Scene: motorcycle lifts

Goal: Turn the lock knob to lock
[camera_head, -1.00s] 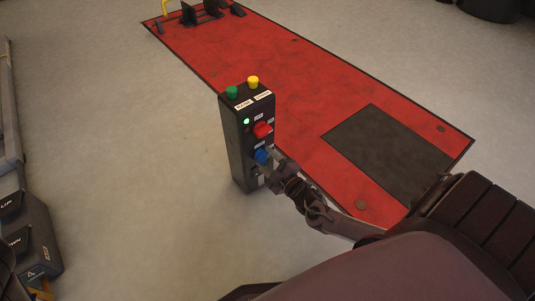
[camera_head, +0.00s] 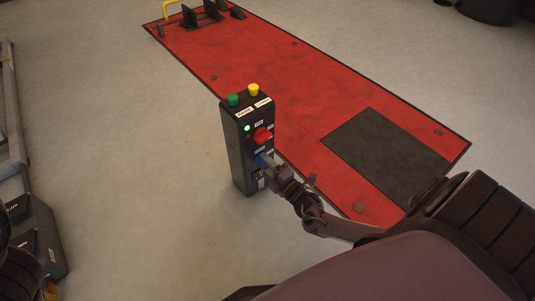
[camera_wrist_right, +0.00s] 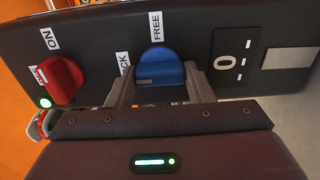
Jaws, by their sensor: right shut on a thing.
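The blue lock knob (camera_wrist_right: 158,68) sits on the face of a dark control box (camera_head: 237,160). In the right wrist view, a FREE label (camera_wrist_right: 155,27) is above it and a partly hidden LOCK label (camera_wrist_right: 123,62) is on its left. My right gripper (camera_wrist_right: 160,86) is shut on the knob, one finger on each side. In the head view my right gripper (camera_head: 266,161) reaches the box from the right and covers most of the knob. I cannot clearly tell which label the knob points to. My left gripper is not in view.
A red knob (camera_wrist_right: 60,79) beside an ON label and a green light (camera_head: 247,128) are on the same face. Green (camera_head: 233,100) and yellow (camera_head: 254,89) buttons top the box. A red lift platform (camera_head: 290,70) lies behind; open floor is left.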

